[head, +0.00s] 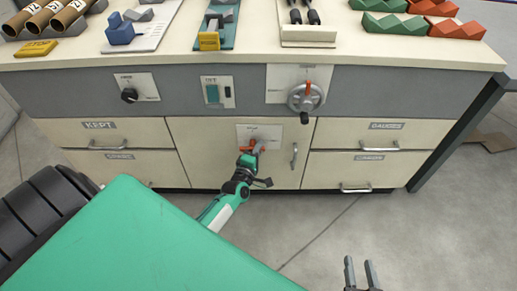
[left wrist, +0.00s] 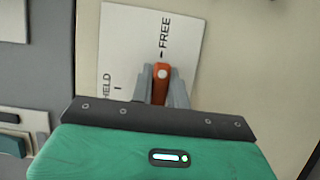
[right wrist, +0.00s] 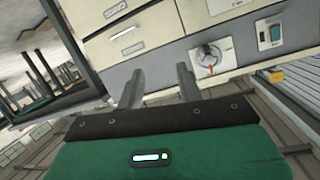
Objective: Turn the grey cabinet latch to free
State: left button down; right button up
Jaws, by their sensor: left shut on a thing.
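The cabinet latch has an orange-red lever (left wrist: 160,84) in front of a white plate (left wrist: 133,55) marked HELD and FREE. In the left wrist view the lever's visible end lies close to the FREE mark and away from HELD. My left gripper (head: 249,157) is at the low middle door and is shut on the lever; its two fingers (left wrist: 160,88) flank it. The fingers hide part of the latch. My right gripper (head: 362,274) is open and empty, out over the floor; its spread fingers show in the right wrist view (right wrist: 160,86).
The cabinet door (head: 218,168) has an upright handle (head: 294,155). Drawers (head: 110,135) flank it. Above are a black knob (head: 129,95), a green switch (head: 212,93) and a handwheel (head: 305,97). Trays and blocks stand on the bench top (head: 255,55). The floor (head: 420,230) at right is clear.

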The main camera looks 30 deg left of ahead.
pick_arm(q)
jog(key=c, duration=1.4)
grip_release()
jog(key=shift+o, duration=0.2)
